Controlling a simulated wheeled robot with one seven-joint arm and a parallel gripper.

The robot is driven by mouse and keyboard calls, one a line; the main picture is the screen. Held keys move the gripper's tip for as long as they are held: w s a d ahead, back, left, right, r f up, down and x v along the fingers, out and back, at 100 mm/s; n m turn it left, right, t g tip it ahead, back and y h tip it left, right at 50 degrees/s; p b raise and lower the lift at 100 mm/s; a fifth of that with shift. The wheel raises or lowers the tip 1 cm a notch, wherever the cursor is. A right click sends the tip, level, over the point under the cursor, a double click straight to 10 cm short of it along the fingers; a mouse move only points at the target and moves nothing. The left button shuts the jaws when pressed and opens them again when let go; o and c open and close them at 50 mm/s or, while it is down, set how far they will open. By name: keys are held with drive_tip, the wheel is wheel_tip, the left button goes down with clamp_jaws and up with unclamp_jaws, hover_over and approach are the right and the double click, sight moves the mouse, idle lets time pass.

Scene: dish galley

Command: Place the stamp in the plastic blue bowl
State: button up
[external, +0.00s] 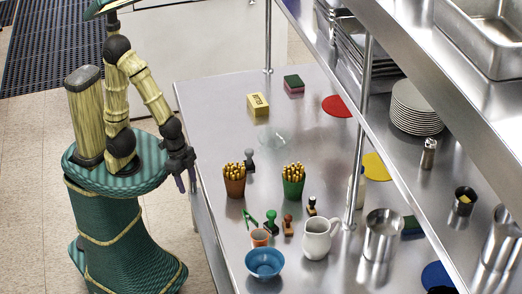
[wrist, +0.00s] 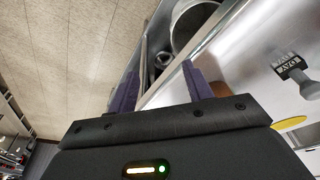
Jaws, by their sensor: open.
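The blue bowl (external: 265,264) stands at the front of the steel table and looks empty. Several stamps stand on the table: a dark grey one (external: 250,158) behind the brown pencil pot, a green one (external: 271,222), a brown one (external: 288,226) and a black one (external: 312,206). My gripper (external: 186,182) hangs beside the table's left edge, apart from all of them. In the wrist view my gripper (wrist: 160,70) is open, with nothing between its purple fingers. A grey stamp (wrist: 290,67) lies off to the right there. The bowl is outside that view.
Pencil pots (external: 234,181) (external: 293,181), a small terracotta pot (external: 260,237) and a white jug (external: 318,238) crowd the table's front half. A clear dish (external: 273,140) is behind. A shelf post (external: 358,170) and overhead shelf (external: 410,165) bound the right side.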

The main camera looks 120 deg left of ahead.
drive_tip(key=w+d+n+t+p, duration=0.1)
drive_tip(key=w+d+t+p, duration=0.1)
drive_tip(key=w, duration=0.3)
drive_tip(key=w+d+r+n+t+y+p, duration=0.1)
drive_tip(key=w+t+p, duration=0.1)
drive_tip(key=w, duration=0.3)
drive_tip(key=w+d+n+t+y+p, duration=0.1)
drive_tip(key=w+d+t+p, duration=0.1)
drive_tip(key=w, duration=0.3)
drive_tip(key=shift+d+r+n+t, duration=0.3)
drive_tip(key=shift+r+n+t, duration=0.1)
drive_tip(key=shift+t, duration=0.3)
drive_tip(key=r+t+y, duration=0.1)
drive_tip(key=w+r+t+y+p, duration=0.1)
drive_tip(key=r+t+y+p, duration=0.1)
drive_tip(key=shift+w+a+r+n+y, duration=0.1)
drive_tip(key=shift+w+r+n+y, duration=0.2)
drive_tip(key=shift+n+y, duration=0.1)
drive_tip(key=p, duration=0.3)
approach(272, 212)
drive_tip(key=x, duration=0.4)
drive_tip(key=shift+w+a+f, duration=0.1)
drive_tip(key=shift+a, duration=0.15)
drive_tip(key=shift+w+f, duration=0.1)
drive_tip(key=shift+w, duration=0.05)
